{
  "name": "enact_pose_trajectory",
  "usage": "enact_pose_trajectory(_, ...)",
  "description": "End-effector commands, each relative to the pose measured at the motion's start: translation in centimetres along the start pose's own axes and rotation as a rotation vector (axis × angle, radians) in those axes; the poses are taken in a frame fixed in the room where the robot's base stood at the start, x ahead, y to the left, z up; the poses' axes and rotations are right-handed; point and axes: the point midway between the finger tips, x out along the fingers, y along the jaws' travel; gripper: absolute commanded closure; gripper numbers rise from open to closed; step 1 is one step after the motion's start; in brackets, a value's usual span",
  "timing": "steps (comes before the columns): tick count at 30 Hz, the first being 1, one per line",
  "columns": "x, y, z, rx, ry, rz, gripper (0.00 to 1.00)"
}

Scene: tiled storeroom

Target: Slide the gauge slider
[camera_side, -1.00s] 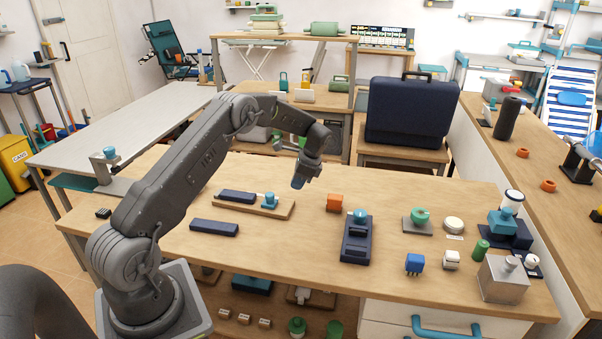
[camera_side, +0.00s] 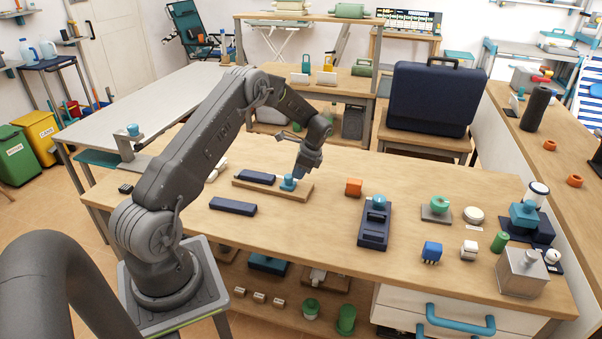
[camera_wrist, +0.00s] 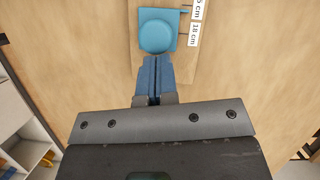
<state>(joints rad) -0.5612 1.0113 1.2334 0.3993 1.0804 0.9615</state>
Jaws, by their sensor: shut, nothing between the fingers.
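The gauge is a wooden board (camera_side: 307,191) lying on the bench, with a navy block (camera_side: 256,176) at its left part. The teal slider (camera_side: 288,184), with a round knob, stands at the board's right part. In the wrist view the slider (camera_wrist: 158,32) is at the top, beside white labels (camera_wrist: 194,34), one reading "18 cm". My gripper (camera_side: 299,174) is low at the right side of the slider. In the wrist view its blue fingers (camera_wrist: 155,62) are together and empty, with tips right at the slider's near edge. I cannot tell whether they touch it.
A loose navy bar (camera_side: 233,206) lies in front of the board. Several small items crowd the bench's right end. A large navy case (camera_side: 432,98) stands behind.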

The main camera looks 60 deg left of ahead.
Motion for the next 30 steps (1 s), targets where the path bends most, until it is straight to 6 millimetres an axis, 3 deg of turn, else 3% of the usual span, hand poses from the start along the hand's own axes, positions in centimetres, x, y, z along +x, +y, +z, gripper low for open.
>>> enact_pose_trajectory(6,1.1,-0.6,2.6,-0.002,-0.002,0.002,1.00)
enact_pose_trajectory(16,1.0,-0.6,2.4,0.000,-0.001,0.001,1.00)
enact_pose_trajectory(20,0.6,-0.6,1.3,0.003,-0.001,0.000,1.00)
enact_pose_trajectory(25,-0.6,-0.6,-1.7,0.004,-0.002,-0.002,1.00)
enact_pose_trajectory(30,-4.9,-0.7,-1.3,-0.001,0.001,-0.004,1.00)
